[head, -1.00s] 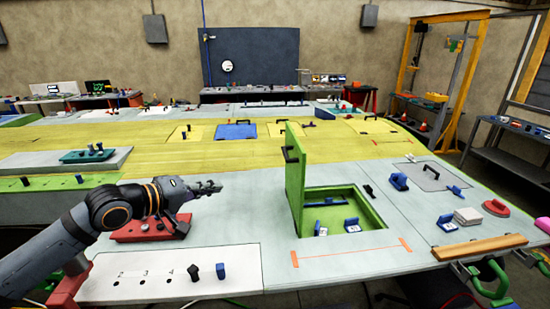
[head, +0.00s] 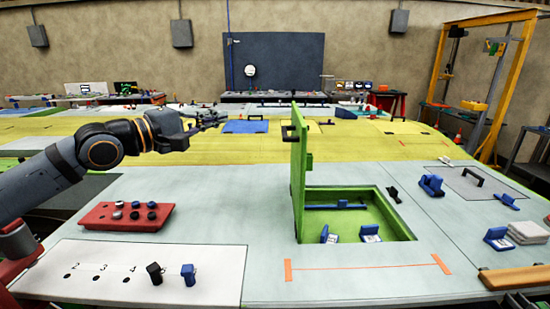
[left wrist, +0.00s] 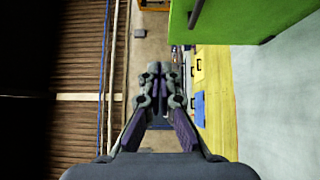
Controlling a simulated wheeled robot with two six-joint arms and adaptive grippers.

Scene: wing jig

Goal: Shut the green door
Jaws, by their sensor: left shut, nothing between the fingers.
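The green door (head: 299,170) stands open, roughly upright, at the left edge of a green-lined recess (head: 402,226) in the light grey table. A black handle (head: 289,133) sits on the door's left face, near its top. My left gripper (head: 220,117) is shut and empty, raised to the left of the door at about the height of its upper part. It is apart from the door in the picture. In the left wrist view, the shut fingers (left wrist: 157,72) point ahead and the green door (left wrist: 240,20) fills the upper right. My right gripper is not seen.
Two blue-and-white parts (head: 370,233) and a blue bar (head: 335,206) are in the recess. A red block with knobs (head: 125,216) and a white numbered plate (head: 205,258) lie to the left. The grey surface just left of the door is clear.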

